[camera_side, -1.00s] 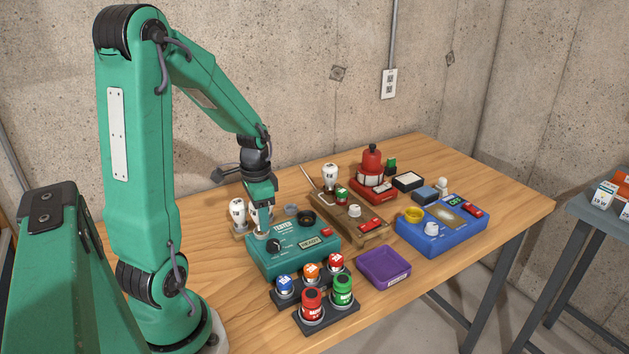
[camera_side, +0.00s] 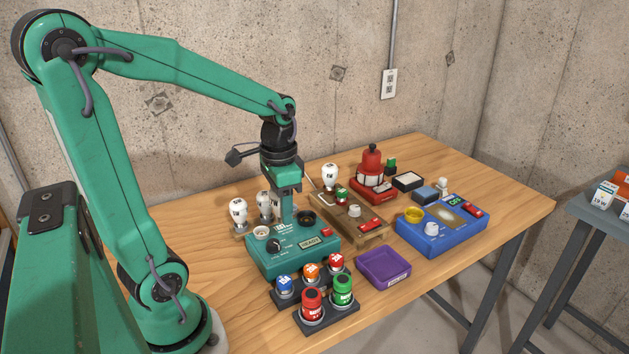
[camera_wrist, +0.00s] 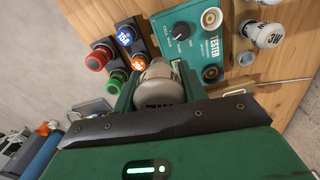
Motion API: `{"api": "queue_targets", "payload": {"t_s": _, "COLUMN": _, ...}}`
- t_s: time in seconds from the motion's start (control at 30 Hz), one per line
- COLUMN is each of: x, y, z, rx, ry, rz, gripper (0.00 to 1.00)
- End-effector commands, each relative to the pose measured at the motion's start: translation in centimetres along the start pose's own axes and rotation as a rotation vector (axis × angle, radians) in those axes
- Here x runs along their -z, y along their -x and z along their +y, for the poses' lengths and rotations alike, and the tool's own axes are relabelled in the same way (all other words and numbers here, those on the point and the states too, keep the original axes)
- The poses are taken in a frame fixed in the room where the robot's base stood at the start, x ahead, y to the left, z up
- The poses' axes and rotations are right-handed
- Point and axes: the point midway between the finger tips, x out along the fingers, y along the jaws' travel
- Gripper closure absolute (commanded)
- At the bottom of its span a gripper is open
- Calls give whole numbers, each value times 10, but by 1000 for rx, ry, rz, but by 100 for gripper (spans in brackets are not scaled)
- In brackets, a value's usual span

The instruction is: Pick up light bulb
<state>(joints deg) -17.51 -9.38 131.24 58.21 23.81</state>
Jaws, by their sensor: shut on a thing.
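In the wrist view a pale bulb with dark lettering (camera_wrist: 162,84) sits between my two fingers. My gripper (camera_side: 286,222) is shut on it; in the side view the green finger hides the bulb. The gripper points down over the back of the teal tester (camera_side: 285,262), between its pale socket (camera_side: 261,232) and its black socket (camera_side: 306,217). I cannot tell whether the held bulb touches the tester. White bulbs (camera_side: 238,210) stand upright in a wooden rack behind the tester, and a bulb also shows in the wrist view (camera_wrist: 263,33).
Colored jars (camera_side: 311,302) stand in dark holders in front. A purple tray (camera_side: 384,268) is empty. A wooden stand with a white bulb (camera_side: 330,177), a red lantern (camera_side: 372,160) and a blue device (camera_side: 440,230) are to the right. Bare table lies at the left.

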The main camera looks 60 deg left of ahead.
Motion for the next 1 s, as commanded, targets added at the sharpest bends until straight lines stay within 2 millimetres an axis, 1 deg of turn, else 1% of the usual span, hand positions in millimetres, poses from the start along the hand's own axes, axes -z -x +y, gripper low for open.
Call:
{"api": "queue_targets", "payload": {"t_s": 0.1, "x": 2, "y": 5, "z": 7, "rx": 1, "ry": -1, "rz": 2, "gripper": 85}}
{"api": "queue_targets", "payload": {"t_s": 0.3, "x": 2, "y": 7, "z": 11, "rx": 0, "ry": 1, "rz": 1, "gripper": 85}}
{"api": "queue_targets", "payload": {"t_s": 0.83, "x": 2, "y": 7, "z": 11, "rx": 1, "ry": 1, "rz": 1, "gripper": 85}}
{"api": "queue_targets", "payload": {"t_s": 1.0, "x": 6, "y": 7, "z": 12, "rx": 1, "ry": 0, "rz": 1, "gripper": 85}}
